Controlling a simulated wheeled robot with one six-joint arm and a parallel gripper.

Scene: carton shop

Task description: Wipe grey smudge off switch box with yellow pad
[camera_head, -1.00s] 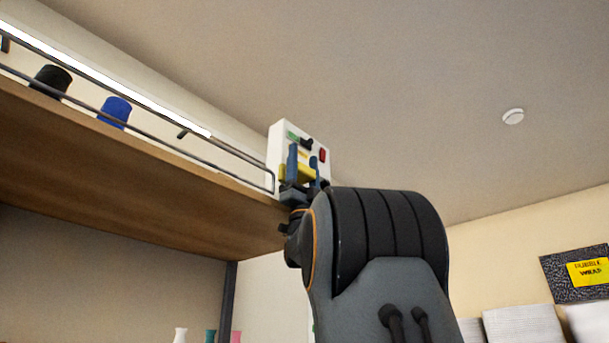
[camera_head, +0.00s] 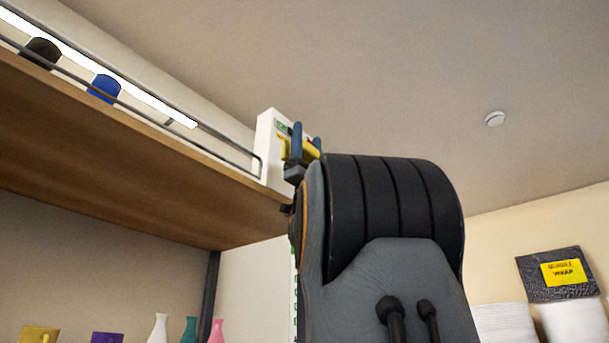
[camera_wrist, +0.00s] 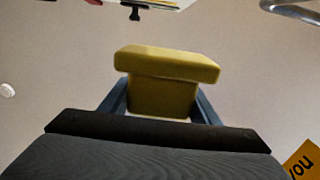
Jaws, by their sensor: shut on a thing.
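The white switch box (camera_head: 266,140) stands at the end of the wooden shelf in the head view, partly hidden by my gripper and arm. My gripper (camera_head: 299,150) is in front of its face and is shut on the yellow pad (camera_head: 284,149). In the wrist view the pad (camera_wrist: 165,75) sits between the two blue fingers of my gripper (camera_wrist: 160,105). Part of the box face (camera_wrist: 160,4) shows at the top edge of the wrist view, apart from the pad. The grey smudge cannot be made out.
A metal rail (camera_head: 150,104) runs along the wooden shelf (camera_head: 120,150). A black cup (camera_head: 42,52) and a blue cup (camera_head: 104,88) stand behind it. A bubble wrap sign (camera_head: 564,273) hangs at the right.

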